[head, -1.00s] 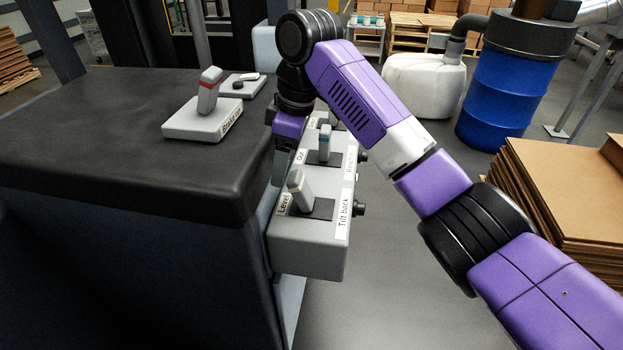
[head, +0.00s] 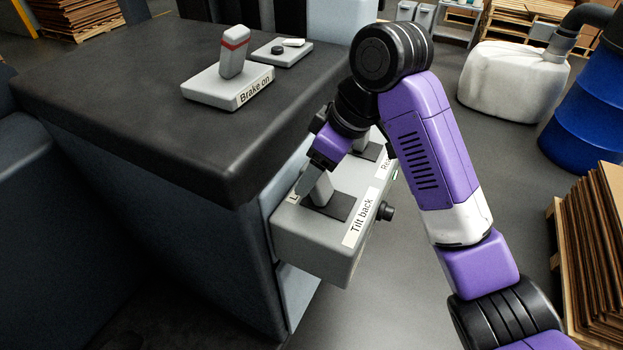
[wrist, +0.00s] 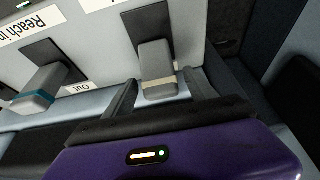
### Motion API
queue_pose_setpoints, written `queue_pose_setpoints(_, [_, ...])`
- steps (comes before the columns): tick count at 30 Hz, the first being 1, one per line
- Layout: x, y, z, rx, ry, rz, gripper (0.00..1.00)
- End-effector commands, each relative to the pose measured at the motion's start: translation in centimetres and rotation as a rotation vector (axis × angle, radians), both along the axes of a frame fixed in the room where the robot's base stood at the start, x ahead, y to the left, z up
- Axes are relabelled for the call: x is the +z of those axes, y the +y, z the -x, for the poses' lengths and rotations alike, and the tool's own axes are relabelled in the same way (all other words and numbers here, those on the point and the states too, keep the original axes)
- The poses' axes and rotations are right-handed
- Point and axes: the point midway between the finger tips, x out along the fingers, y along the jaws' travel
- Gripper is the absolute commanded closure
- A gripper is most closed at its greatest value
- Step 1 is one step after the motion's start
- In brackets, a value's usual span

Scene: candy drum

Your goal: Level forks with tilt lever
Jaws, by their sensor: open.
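The tilt lever (head: 322,190) is a grey handle rising from a dark slot in the light grey control box (head: 318,245), beside a "Tilt back" label (head: 360,218). My gripper (head: 308,182) is at its top and hides part of it and most of the opposite label. In the wrist view the tilt lever (wrist: 157,68) has a beige band near its end. My open gripper (wrist: 163,92) has one finger on each side of it, with gaps visible. I cannot tell the lever's exact angle. The forks are not in view.
The reach lever (wrist: 38,88), with a blue band, stands beside the tilt lever. A red-banded brake lever (head: 234,52) marked "Brake on" sits on the dark console top (head: 150,110). Stacked cardboard (head: 595,240) and a blue drum (head: 585,110) are at right.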

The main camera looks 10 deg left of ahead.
Motion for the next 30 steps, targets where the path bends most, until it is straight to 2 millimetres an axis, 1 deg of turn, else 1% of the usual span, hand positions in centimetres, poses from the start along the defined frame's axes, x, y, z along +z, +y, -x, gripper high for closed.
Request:
queue_pose_setpoints(3, [-1.5,0.5,-0.2,-0.002,0.001,0.002,0.35])
queue_pose_setpoints(6, [-2.6,1.0,-0.4,-0.001,0.002,0.001,0.35])
queue_pose_setpoints(9, [-3.2,1.2,-0.5,0.000,-0.001,0.000,0.35])
queue_pose_setpoints(19, [-3.6,1.4,-0.6,-0.001,-0.002,0.001,0.35])
queue_pose_setpoints(23, [-3.6,1.4,-0.6,-0.001,-0.002,0.001,0.60])
queue_pose_setpoints(24, [-3.6,1.4,-0.6,-0.001,-0.002,0.001,0.68])
queue_pose_setpoints(26, [-3.6,1.4,-0.6,-0.001,-0.002,0.001,0.80])
queue_pose_setpoints(27, [-3.6,1.4,-0.6,-0.001,-0.002,0.001,0.88])
queue_pose_setpoints(29, [-3.6,1.4,-0.6,-0.001,-0.002,0.001,0.99])
queue_pose_setpoints(30, [-3.6,1.4,-0.6,-0.001,-0.002,0.001,1.00])
